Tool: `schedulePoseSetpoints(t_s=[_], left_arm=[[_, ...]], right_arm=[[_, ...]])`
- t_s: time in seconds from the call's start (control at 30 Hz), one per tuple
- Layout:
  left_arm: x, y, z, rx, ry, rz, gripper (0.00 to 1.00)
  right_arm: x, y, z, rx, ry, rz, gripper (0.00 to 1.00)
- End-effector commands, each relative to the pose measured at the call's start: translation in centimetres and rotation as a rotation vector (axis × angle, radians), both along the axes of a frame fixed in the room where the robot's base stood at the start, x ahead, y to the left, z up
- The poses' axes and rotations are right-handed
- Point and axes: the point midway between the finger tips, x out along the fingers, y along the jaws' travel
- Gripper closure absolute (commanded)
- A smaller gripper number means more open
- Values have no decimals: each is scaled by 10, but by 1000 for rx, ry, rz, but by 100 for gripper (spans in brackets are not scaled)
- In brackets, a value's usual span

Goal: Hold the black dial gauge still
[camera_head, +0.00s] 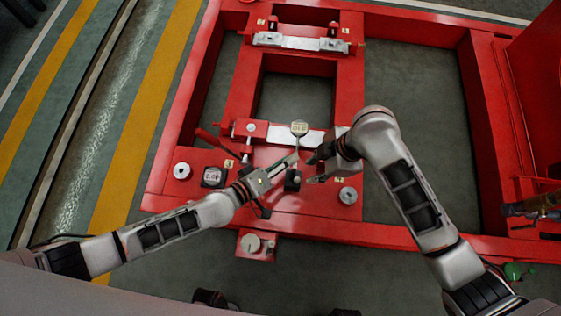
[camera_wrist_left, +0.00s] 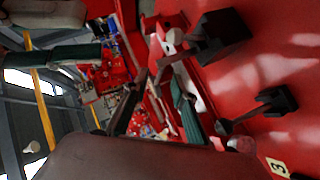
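A small round gauge with a pale face (camera_head: 299,128) stands upright near the middle of the red frame. A black square instrument with a lit readout (camera_head: 213,178) lies on the frame to its left. I cannot tell which is the named dial gauge. My left gripper (camera_head: 292,159) reaches in just below the round gauge; its finger gap is unclear, and a small dark block (camera_head: 292,181) sits beside it. My right gripper (camera_head: 313,170) has its dark fingers spread apart, close to that block, with nothing clearly between them. The left wrist view shows dark blocks (camera_wrist_left: 222,36) on a red surface.
The red frame (camera_head: 405,238) spreads across the floor with open gaps. A red-handled lever (camera_head: 208,137) projects nearby. A silver bar (camera_head: 300,42) crosses the far end. The two grippers are close together.

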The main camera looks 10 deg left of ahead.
Motion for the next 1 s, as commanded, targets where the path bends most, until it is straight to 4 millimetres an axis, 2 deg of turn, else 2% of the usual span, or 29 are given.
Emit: schedulePoseSetpoints(t_s=[0.13, 0.3, 0.77, 0.9, 1.0], left_arm=[[17, -13, -7, 2, -3, -1, 74], [28, -23, -15, 1, -1, -2, 74], [34, -28, -19, 0, 0, 0, 74], [34, -28, -19, 0, 0, 0, 100], [34, -28, -19, 0, 0, 0, 100]], right_arm=[[0, 0, 0, 0, 0, 0, 72], [0, 0, 0, 0, 0, 0, 72], [0, 0, 0, 0, 0, 0, 72], [0, 0, 0, 0, 0, 0, 72], [0, 0, 0, 0, 0, 0, 72]])
